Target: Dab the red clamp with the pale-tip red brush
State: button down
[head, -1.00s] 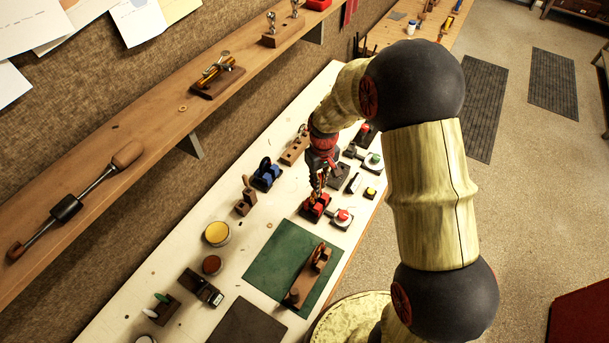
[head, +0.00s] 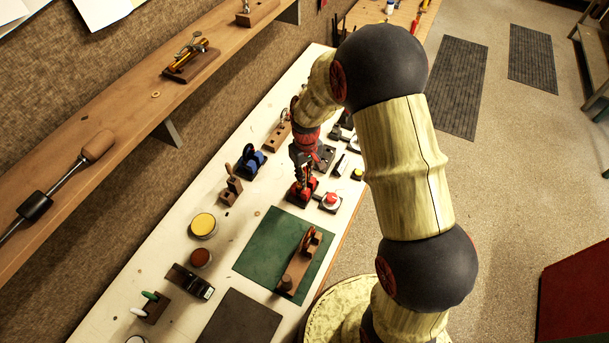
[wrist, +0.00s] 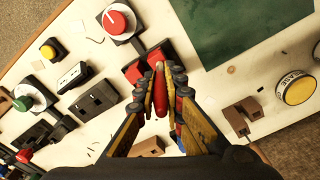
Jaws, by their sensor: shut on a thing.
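My gripper (head: 302,172) is over the bench and points down at the red clamp (head: 300,196). The clamp has red blocks on a dark base, and it also shows in the wrist view (wrist: 133,72), just beyond my fingertips. The brush's far end is between the fingertips, in front of the clamp. I cannot tell whether the tip touches the clamp. The fingers hide part of the clamp.
A blue clamp-like piece (head: 250,162) and a yellow-topped tin (head: 203,225) stand left.

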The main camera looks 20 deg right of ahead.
aim_at(305, 167)
jog(key=shift+f+b, duration=0.35)
jog(key=shift+f, duration=0.2)
dwell(1.9)
jog(key=shift+r, duration=0.1)
jog(key=shift+r+p, duration=2.05)
jog(key=shift+r, duration=1.45)
